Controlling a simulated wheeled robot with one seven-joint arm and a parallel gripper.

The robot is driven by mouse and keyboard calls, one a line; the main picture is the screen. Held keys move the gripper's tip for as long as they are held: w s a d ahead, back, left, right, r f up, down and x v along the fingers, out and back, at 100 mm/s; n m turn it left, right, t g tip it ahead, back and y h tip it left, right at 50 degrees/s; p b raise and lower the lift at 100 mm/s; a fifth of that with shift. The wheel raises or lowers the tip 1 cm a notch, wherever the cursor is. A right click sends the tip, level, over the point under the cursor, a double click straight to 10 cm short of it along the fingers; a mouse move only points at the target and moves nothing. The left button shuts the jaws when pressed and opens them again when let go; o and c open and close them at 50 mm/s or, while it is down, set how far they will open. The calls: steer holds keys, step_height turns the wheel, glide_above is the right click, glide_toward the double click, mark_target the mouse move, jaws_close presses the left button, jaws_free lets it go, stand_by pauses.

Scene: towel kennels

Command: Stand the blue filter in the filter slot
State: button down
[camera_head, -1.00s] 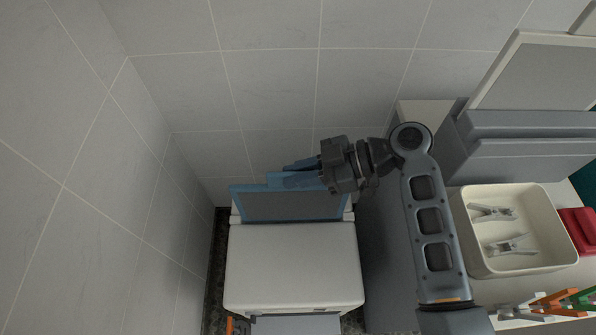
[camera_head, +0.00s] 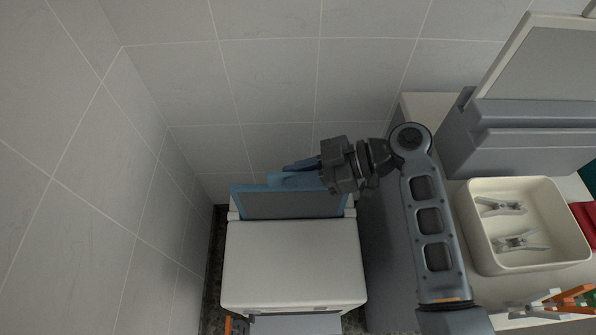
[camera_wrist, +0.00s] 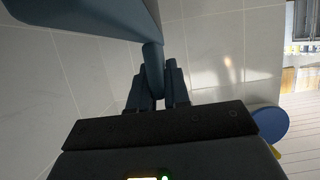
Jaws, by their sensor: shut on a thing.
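The blue filter (camera_head: 290,205), a blue frame around a grey mesh with a blue grip on top, stands roughly upright at the back edge of a white machine (camera_head: 292,265). My gripper (camera_head: 307,166) is shut on the filter's blue grip from above and from the right. In the wrist view the grip (camera_wrist: 153,68) runs between my fingers, and part of the blue filter body (camera_wrist: 85,16) fills the upper left. The filter's lower edge is hidden behind the machine's top, so I cannot tell whether it sits in a slot.
A tiled wall (camera_head: 270,85) rises close behind the filter, with another at left. At right stand a grey block (camera_head: 530,135) with a light-framed panel (camera_head: 540,65), a cream tray (camera_head: 475,250) holding clips, a red object (camera_head: 585,220), and orange and green clips.

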mark_target(298, 194)
steer(key=shift+f+b, duration=3.15)
steer(key=shift+f, duration=0.6)
